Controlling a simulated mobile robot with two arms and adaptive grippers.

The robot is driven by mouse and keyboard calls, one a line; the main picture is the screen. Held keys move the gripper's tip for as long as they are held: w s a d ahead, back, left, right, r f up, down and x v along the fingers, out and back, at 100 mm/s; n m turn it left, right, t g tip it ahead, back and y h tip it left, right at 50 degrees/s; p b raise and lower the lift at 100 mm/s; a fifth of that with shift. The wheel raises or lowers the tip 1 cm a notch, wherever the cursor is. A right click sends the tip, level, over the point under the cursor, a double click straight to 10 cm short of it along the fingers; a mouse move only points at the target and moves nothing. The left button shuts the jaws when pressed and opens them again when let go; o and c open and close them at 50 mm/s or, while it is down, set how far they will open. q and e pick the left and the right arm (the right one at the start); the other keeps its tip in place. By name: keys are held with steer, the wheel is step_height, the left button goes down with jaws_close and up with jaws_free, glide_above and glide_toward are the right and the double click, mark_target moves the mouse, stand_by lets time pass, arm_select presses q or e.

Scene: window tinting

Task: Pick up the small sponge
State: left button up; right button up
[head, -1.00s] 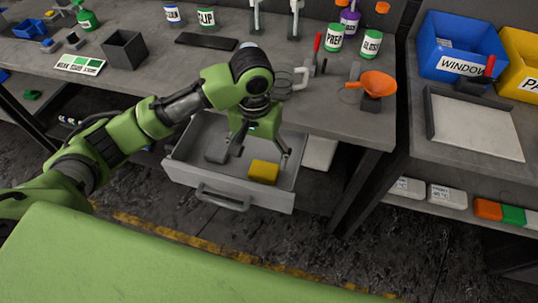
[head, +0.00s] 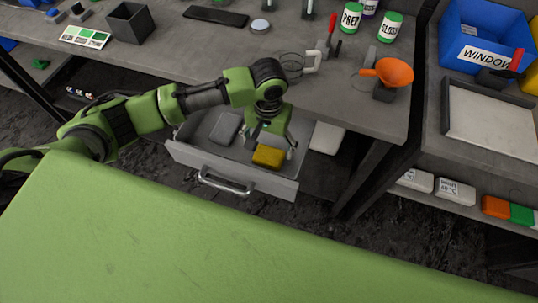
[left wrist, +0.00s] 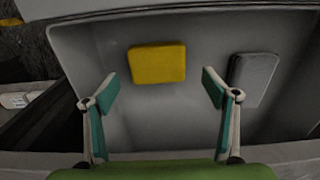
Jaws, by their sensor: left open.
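The small yellow sponge (head: 268,155) lies flat in the open grey drawer (head: 225,185). In the left wrist view the sponge (left wrist: 157,63) sits just beyond the fingertips, centred slightly left between them. My left gripper (head: 272,143) hangs over the drawer, pointing down, close behind the sponge in the head view. In the left wrist view my left gripper (left wrist: 160,90) has its fingers wide apart with nothing between them. A grey pad (head: 225,128) lies in the drawer too, and it shows right of the fingers in the left wrist view (left wrist: 252,78). My right gripper is not seen.
The drawer walls stand close around the gripper. A shelf with white blocks (head: 455,191) is at the right.

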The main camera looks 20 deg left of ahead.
mark_target(269, 153)
arm_select(q)
steer(key=f, duration=0.4)
steer(key=shift+s+d, duration=0.15)
steer(key=shift+s, duration=0.05)
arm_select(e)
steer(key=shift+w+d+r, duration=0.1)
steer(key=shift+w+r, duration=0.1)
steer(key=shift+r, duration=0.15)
arm_select(q)
steer(key=c, duration=0.9)
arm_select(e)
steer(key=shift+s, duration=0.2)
arm_select(q)
steer(key=shift+r, duration=0.1)
steer(key=shift+r, duration=0.55)
steer(key=s+a+r, duration=0.3)
steer(key=r, duration=0.1)
steer(key=s+a+r, duration=0.3)
steer(key=s+a+r+b, duration=0.1)
steer(key=s+a+r, duration=0.2)
steer(key=s+r, duration=0.1)
steer(key=shift+s+a+r, duration=0.1)
steer(key=shift+a+r, duration=0.2)
steer(key=shift+r, duration=0.05)
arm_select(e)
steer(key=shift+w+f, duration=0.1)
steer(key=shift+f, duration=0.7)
arm_select(q)
steer(key=shift+c, duration=0.8)
